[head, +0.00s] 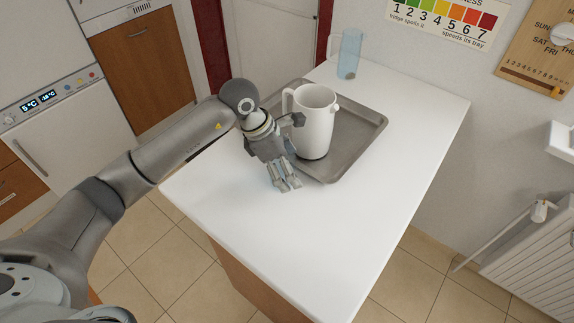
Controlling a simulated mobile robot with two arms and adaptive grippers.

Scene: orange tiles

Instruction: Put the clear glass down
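A tall, clear, blue-tinted glass (349,50) stands upright at the far end of the white counter (300,235), near the wall. Something small and brownish shows at its bottom. My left gripper (284,182) is over the counter, at the near left edge of the grey tray, well apart from this glass. Its fingertips point down and toward the camera. I see no glass between its fingers, and I cannot tell whether they are open or shut. My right gripper is out of view.
A white jug (316,122) stands on the grey tray (362,128), close beside my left gripper. The counter's near part is clear, with open edges at left, front and right. A radiator (535,265) is on the right wall. A fridge (65,125) stands at left.

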